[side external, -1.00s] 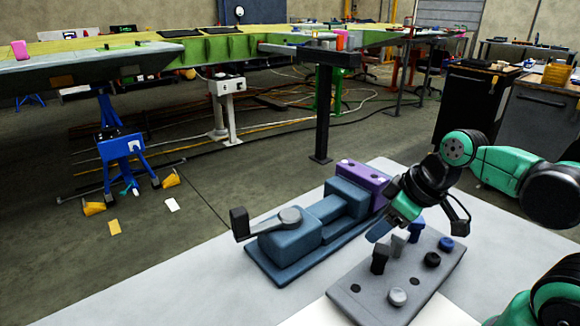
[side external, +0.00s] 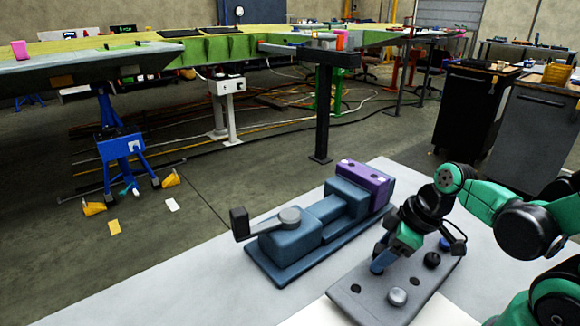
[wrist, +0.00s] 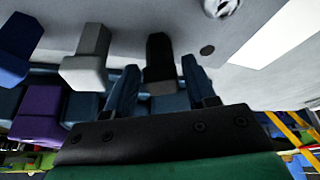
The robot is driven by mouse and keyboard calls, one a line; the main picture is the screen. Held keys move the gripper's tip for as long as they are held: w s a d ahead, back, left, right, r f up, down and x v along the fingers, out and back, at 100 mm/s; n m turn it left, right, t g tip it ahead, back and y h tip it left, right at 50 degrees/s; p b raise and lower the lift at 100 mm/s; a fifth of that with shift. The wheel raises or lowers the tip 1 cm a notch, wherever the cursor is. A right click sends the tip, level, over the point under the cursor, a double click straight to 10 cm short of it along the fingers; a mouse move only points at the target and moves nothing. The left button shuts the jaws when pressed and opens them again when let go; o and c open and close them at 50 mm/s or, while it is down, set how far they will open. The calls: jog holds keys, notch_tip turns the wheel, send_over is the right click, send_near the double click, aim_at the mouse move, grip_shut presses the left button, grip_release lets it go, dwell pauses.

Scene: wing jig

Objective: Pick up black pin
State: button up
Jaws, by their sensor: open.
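The black pin (wrist: 160,52) stands upright on the grey peg board (side external: 350,306). In the wrist view it sits between the two blue fingers of my open gripper (wrist: 159,68), with a gap visible on each side. In the side view my gripper (side external: 384,259) is down at the board, and its finger and wrist mostly hide the black pin. A light grey pin (wrist: 87,60) and a blue pin (wrist: 13,48) stand in a row to the left in the wrist view.
A blue vise (side external: 290,250) with a purple block (side external: 366,182) stands left of the board.

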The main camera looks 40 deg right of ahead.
aim_at(382, 249)
jog(key=shift+w+a+f, duration=0.15)
jog(key=shift+f, duration=0.4)
jog(key=shift+c, duration=0.2)
grip_shut()
jog(key=shift+r, duration=0.1)
notch_tip(382, 249, up, 20)
dwell(1.0)
